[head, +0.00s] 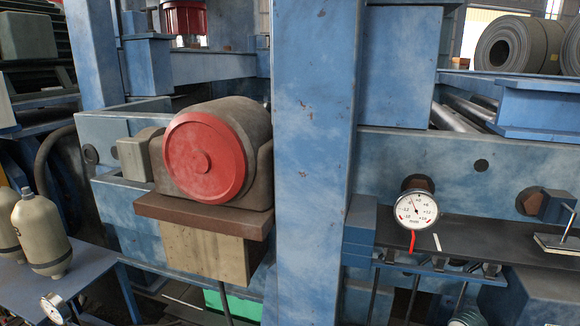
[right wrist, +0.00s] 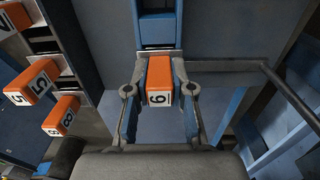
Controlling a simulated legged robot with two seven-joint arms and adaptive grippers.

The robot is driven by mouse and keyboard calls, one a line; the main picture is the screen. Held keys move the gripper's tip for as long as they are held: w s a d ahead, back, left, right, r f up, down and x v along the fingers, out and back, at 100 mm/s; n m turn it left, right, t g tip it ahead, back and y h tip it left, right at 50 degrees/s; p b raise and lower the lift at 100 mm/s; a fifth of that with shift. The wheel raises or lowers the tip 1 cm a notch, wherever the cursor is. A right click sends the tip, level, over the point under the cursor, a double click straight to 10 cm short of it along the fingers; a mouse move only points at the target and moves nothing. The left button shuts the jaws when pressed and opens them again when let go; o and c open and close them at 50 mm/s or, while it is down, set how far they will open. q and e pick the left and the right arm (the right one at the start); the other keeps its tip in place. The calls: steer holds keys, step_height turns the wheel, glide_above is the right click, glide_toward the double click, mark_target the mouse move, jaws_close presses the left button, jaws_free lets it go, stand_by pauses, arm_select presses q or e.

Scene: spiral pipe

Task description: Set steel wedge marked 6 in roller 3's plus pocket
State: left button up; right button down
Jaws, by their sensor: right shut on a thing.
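An orange-ended wedge (right wrist: 159,76) with a white label reading 6, turned in the picture, sits between the fingers of my right gripper (right wrist: 158,88) in the right wrist view. The gripper is shut on it, one finger on each side. The wedge's far end lies close to a blue slotted part (right wrist: 157,28); I cannot tell whether they touch. Neither gripper shows in the head view. No roller marked 3 and no plus sign can be read. A large red-faced cylinder (head: 204,157) sits on a brown ledge at left of centre in the head view.
More orange wedges, one marked 5 (right wrist: 30,83) and another (right wrist: 60,117), stand at the left in the right wrist view. A dark rail (right wrist: 225,65) runs at the right. In the head view are a blue column (head: 312,160), dial gauge (head: 416,210) and dark shelf (head: 480,237).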

steer(key=shift+d+r+p, duration=0.15)
steer(key=shift+r+p, duration=0.6)
steer(key=shift+r, duration=0.45)
steer(key=shift+r+p, duration=1.4)
steer(key=shift+r, duration=0.65)
steer(key=shift+f, duration=0.15)
steer(key=shift+w+a+f, duration=0.1)
steer(key=shift+a+f, duration=0.15)
steer(key=shift+f, duration=0.1)
steer(key=shift+b, duration=0.3)
steer(key=shift+f+b, duration=1.9)
steer(key=shift+f, duration=0.8)
steer(key=c, duration=0.9)
jaws_free()
